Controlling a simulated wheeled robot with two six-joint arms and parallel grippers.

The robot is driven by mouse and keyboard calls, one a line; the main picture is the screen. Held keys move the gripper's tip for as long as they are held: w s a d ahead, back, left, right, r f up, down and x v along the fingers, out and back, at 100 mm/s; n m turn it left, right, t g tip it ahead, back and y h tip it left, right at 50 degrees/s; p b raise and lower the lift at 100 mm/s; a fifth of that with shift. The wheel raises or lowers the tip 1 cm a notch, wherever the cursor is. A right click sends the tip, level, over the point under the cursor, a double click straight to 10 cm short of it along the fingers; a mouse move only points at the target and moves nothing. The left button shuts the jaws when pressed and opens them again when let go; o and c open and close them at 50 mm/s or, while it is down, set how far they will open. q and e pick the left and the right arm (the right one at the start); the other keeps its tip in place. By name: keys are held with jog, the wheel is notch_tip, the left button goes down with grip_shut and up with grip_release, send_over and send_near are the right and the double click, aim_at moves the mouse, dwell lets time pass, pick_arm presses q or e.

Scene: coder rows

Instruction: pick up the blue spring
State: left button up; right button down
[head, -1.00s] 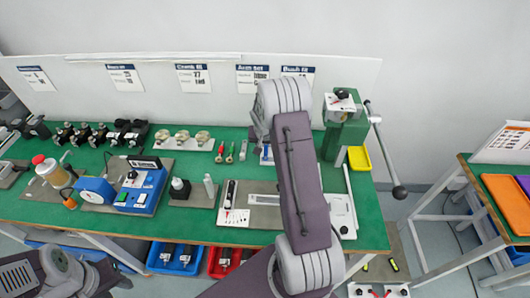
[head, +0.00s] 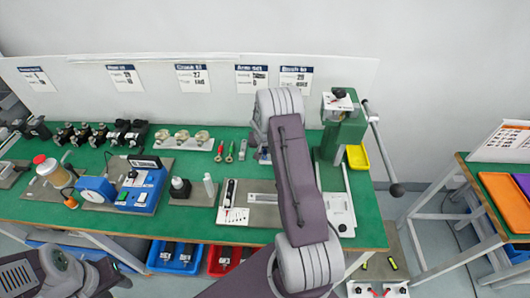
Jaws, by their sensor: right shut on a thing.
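Small coloured parts stand in a short row on a pale rack at the back of the green bench: a red one (head: 220,147), a green one (head: 230,150) and a grey one (head: 243,149). At the right end of this row my right gripper (head: 264,154) is down, mostly hidden behind my own right arm. It is shut on the blue spring there. Only a sliver of the gripper shows at the arm's left edge, and the spring itself is hardly visible. My left arm shows at the bottom left, with its gripper out of view.
A green press (head: 342,130) with a long lever stands close to the right of my arm. A yellow bin (head: 358,157) sits beside it. A grey plate (head: 234,216) with tools lies in front of the row. A blue device (head: 145,190) stands farther left.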

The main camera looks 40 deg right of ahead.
jog(key=r, duration=0.4)
jog(key=shift+s+d+r, duration=0.15)
jog(key=shift+s+r, duration=0.05)
jog(key=shift+r, duration=0.1)
jog(key=s+d+r, duration=0.2)
jog(key=s+r, duration=0.1)
jog(key=s, duration=0.2)
jog(key=s+d+r+p, duration=0.1)
jog(key=s+r, duration=0.2)
jog(key=s, duration=0.2)
jog(key=shift+s+d+r, duration=0.2)
jog(key=shift+s+d, duration=0.1)
jog(key=shift+d, duration=0.05)
